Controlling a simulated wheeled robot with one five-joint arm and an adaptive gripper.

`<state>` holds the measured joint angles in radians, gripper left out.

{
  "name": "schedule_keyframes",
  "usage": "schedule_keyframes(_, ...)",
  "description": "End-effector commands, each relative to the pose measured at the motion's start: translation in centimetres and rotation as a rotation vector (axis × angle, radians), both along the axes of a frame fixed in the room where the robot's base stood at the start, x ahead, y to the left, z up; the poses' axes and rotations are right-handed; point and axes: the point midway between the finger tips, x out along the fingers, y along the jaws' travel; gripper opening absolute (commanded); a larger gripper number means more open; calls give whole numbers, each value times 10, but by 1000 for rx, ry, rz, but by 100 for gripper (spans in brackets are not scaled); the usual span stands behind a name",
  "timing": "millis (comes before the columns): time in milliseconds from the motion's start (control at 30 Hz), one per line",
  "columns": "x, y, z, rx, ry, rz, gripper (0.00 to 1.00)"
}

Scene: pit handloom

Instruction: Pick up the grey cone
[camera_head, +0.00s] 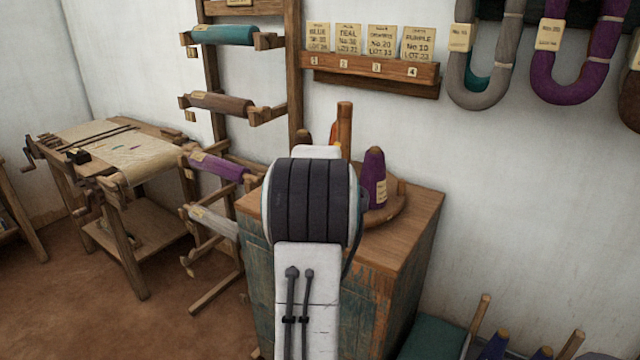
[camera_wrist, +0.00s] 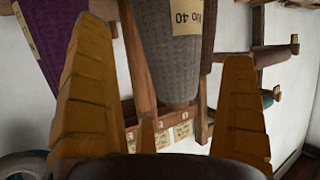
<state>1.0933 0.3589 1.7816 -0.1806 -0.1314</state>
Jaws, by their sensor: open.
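The grey cone (camera_wrist: 172,50) shows in the wrist view, upside down in the picture, with a pale label reading No 40. It lies between the two yellow fingers of my gripper (camera_wrist: 166,50), which are apart. I cannot tell whether either finger touches it. In the head view my arm hides the grey cone and most of the gripper. A purple cone (camera_head: 375,178) with a label stands on the round wooden stand (camera_head: 392,212); a purple cone (camera_wrist: 55,40) also shows at the left of the wrist view.
A wooden post (camera_head: 344,125) rises close to the cones. The stand rests on a worn cabinet (camera_head: 405,250). A card rack (camera_head: 372,68) and hanging yarn hanks (camera_head: 578,60) are on the wall behind. A peg rack (camera_head: 228,105) with yarn rolls stands left.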

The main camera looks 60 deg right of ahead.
Motion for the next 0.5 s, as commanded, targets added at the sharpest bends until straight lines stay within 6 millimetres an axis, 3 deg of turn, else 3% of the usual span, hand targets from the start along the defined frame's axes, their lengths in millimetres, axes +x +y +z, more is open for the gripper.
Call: schedule_keyframes(500,23,-38,-14,2,-2,3,100)
